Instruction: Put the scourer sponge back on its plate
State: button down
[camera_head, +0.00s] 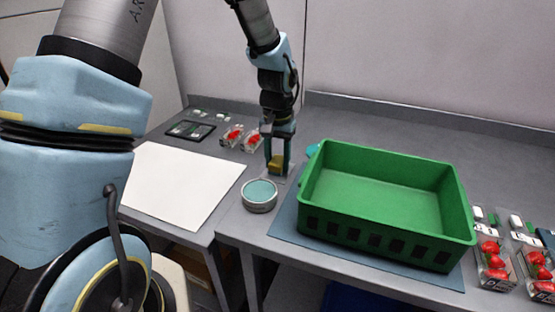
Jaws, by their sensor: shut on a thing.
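My gripper (277,157) points down near the left end of the right-hand table. It is shut on the yellow scourer sponge (275,164), held between its fingers. A small pale grey flat piece (282,178) shows just under the sponge; it may be the sponge's plate, but the fingers partly hide it. I cannot tell whether the sponge touches it. A round metal-rimmed dish with a teal top (260,196) stands just in front of the gripper.
A large empty green crate (390,235) stands on a blue-grey mat (285,222) right of the gripper. A teal item (312,150) peeks out behind its left corner. Strawberry punnets (233,136) stand behind left, more (492,265) at far right. A white sheet (180,185) covers the left table.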

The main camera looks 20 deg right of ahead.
aim_at(278, 161)
jog(key=shift+f, duration=0.2)
jog(key=shift+c, duration=1.9)
grip_release()
jog(key=shift+r, duration=0.1)
notch_tip(278, 161, up, 12)
jog(key=b, duration=0.2)
jog(key=s+a+f+n, duration=0.1)
jog(key=a+n, duration=0.1)
jog(key=a, duration=0.8)
jog(key=s+a+f+n+t, duration=0.1)
jog(key=a+f+n, duration=0.1)
jog(key=a, duration=0.8)
jog(key=s+a+f+n, duration=0.1)
jog(key=a+n, duration=0.2)
jog(key=a, duration=0.7)
jog(key=shift+s+f+t, duration=0.15)
jog(key=shift+s+t, duration=0.15)
jog(key=shift+s, duration=0.1)
